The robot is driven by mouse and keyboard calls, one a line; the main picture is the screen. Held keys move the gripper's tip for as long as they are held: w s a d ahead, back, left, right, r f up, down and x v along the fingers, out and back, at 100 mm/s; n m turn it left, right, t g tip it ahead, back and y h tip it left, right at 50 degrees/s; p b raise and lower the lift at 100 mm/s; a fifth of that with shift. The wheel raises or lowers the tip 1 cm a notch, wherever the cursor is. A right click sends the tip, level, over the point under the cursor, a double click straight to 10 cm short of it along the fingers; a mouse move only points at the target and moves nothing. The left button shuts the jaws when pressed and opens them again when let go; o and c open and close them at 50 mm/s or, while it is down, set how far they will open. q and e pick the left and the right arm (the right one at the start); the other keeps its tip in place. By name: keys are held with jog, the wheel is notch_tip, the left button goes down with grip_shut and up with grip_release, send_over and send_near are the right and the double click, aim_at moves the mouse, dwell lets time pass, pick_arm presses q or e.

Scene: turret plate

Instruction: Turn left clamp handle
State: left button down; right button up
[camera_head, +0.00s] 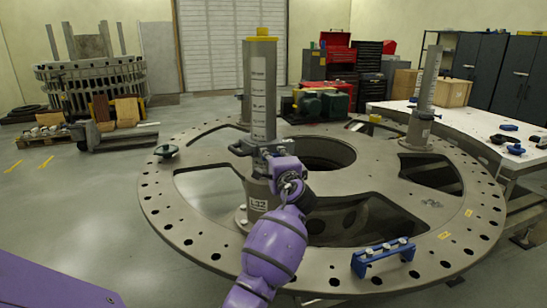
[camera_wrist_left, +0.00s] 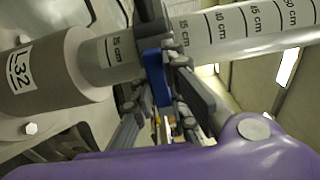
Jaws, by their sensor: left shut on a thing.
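The left clamp (camera_head: 252,147) is a grey collar around the tall upright post (camera_head: 260,90), which carries a centimetre scale and a yellow top. The post rises from a grey socket labelled L32 (camera_head: 257,203). My left gripper (camera_head: 284,165) is at the front right of the clamp, shut on its handle. In the left wrist view the grey fingers (camera_wrist_left: 183,92) are close to the blue clamp part (camera_wrist_left: 156,78) beside the scaled post (camera_wrist_left: 240,32). The fingers and wrist hide most of the handle. My right gripper is in neither view.
The round turret plate (camera_head: 200,235) has large cutouts and a ring of holes. A blue bracket (camera_head: 383,256) lies at its front right, and a second post (camera_head: 425,100) stands at right. A white table (camera_head: 475,125) with small tools is beyond it.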

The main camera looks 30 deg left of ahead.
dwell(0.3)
pick_arm(q)
jog(key=c, duration=1.7)
grip_release()
jog(key=v, duration=1.2)
